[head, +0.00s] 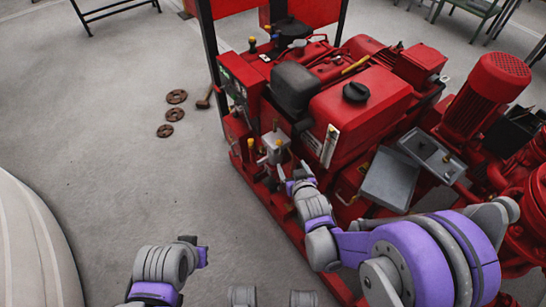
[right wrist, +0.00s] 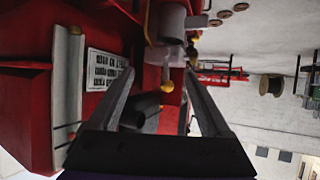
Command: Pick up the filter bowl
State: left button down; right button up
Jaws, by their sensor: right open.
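A grey filter with a block-like head stands on the near side of the red pump engine in the head view. The part I take as the filter bowl (head: 273,157) is the grey cylinder below the head; it also shows at the top of the right wrist view (right wrist: 172,20). My right gripper (head: 293,181) is open, its fingers pointing at the filter from close by. In the right wrist view, a yellow-tipped knob (right wrist: 167,85) shows between the open, empty fingers. My left gripper (head: 197,252) is low at centre-left, away from the engine; its jaws are not clear.
The red engine (head: 362,105) and its frame fill the right of the head view. A grey tray (head: 391,180) lies beside the right arm. Brown discs (head: 177,97) and a mallet (head: 204,102) lie on the floor.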

jog(key=b, duration=0.2)
send_near(277, 153)
notch_tip(277, 153, down, 3)
jog(key=shift+t+y, duration=0.3)
jog(key=shift+t, duration=0.1)
jog(key=x, duration=0.4)
jog(key=b+x, duration=0.1)
jog(key=x, duration=0.6)
jog(key=shift+w+d+f, duration=0.1)
jog(key=shift+w+d, duration=0.2)
jog(key=shift+w, duration=0.05)
pick_arm(q)
jog(key=x, duration=0.5)
jog(key=shift+s+d+f, duration=0.1)
jog(key=shift+s+f, duration=0.05)
jog(key=shift+f, duration=0.15)
pick_arm(e)
jog(key=c, duration=1.2)
